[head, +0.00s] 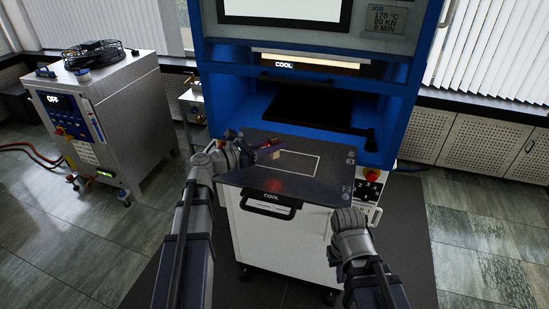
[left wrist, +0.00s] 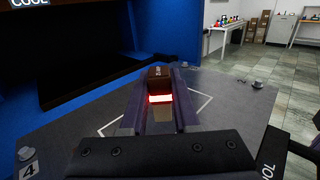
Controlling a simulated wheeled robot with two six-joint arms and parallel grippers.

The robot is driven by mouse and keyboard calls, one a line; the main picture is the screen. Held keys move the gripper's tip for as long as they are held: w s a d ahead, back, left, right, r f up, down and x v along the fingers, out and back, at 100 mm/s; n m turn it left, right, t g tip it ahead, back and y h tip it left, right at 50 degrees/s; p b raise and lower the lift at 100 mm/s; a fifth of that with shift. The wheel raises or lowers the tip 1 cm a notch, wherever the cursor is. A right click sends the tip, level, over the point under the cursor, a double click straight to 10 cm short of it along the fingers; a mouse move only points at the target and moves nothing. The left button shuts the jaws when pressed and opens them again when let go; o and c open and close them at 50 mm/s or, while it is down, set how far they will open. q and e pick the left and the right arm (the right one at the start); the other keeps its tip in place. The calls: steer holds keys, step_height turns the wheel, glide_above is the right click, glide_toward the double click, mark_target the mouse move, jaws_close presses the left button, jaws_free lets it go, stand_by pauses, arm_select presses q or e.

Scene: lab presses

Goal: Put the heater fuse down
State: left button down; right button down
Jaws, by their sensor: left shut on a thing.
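My left gripper (head: 268,149) is shut on the heater fuse, over the dark top of the white cart. In the left wrist view the fuse (left wrist: 160,78) is a small dark brown block between the two fingers (left wrist: 160,112), with a glowing red strip below it and a tan part lower down. A white outlined rectangle (head: 318,165) is marked on the cart top (head: 240,180); the fuse appears at or above its left part. I cannot tell whether the fuse touches the surface. My right arm shows at lower right, but its gripper fingers are not visible.
The blue press (head: 230,100) with a dark open bay (head: 310,108) stands just behind the cart. A grey cabinet (head: 105,110) reading OFF, with coiled black cable on top, stands at left. Small knobs (head: 350,161) sit at the cart top's right edge. Most of the outlined area is clear.

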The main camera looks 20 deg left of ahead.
mark_target(272, 155)
arm_select(q)
steer(key=shift+f+b, duration=1.7)
steer(key=shift+f, duration=0.1)
steer(key=shift+f, duration=0.2)
steer(key=c, duration=0.7)
jaws_free()
steer(key=shift+o, duration=0.2)
steer(key=shift+r, duration=0.2)
steer(key=shift+s+a, duration=0.2)
steer(key=v, duration=1.1)
steer(key=shift+s+a, duration=0.15)
